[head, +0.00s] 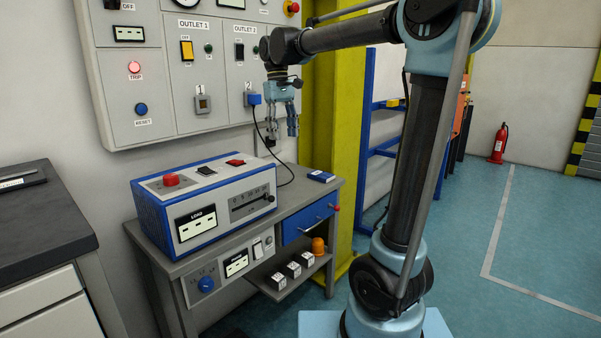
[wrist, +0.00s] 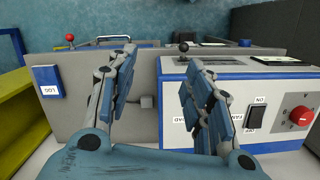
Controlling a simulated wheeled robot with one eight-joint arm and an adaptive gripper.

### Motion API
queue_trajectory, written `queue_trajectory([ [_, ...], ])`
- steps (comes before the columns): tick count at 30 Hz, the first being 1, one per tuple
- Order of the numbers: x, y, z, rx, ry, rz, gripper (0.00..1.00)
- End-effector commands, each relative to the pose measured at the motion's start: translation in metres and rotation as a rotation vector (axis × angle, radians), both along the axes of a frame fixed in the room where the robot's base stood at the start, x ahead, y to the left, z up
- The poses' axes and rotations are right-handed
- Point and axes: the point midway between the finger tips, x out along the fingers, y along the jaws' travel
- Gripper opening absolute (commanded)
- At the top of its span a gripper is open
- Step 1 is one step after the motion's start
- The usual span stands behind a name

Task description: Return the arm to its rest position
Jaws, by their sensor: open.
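My arm reaches up and to the left from my base in the head view. My gripper (head: 282,130) hangs fingers-down in front of the wall panel's lower right edge, above the bench. In the wrist view my gripper (wrist: 163,60) has its two blue-grey fingers spread apart with nothing between them. Beyond the fingers are the white-and-blue load box (wrist: 270,110) and the grey bench top (wrist: 62,110).
A blue plug (head: 254,99) sits at outlet 2 beside my gripper, its black cable running down towards the load box (head: 206,197). The yellow post (head: 340,130) stands close to the right. A blue log book (head: 321,176) lies on the bench. Open floor (head: 530,235) lies right.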

Motion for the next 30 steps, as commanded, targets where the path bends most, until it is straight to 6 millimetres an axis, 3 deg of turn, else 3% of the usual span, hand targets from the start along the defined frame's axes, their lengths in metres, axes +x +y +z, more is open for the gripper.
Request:
queue_trajectory([
  [3, -0.016, -0.037, -0.015, 0.016, -0.026, -0.056, 0.47],
  [15, -0.080, -0.136, -0.080, 0.062, -0.120, -0.235, 0.47],
  [23, -0.128, -0.185, -0.136, 0.084, -0.185, -0.351, 0.47],
  [30, -0.172, -0.219, -0.197, 0.099, -0.248, -0.457, 0.47],
])
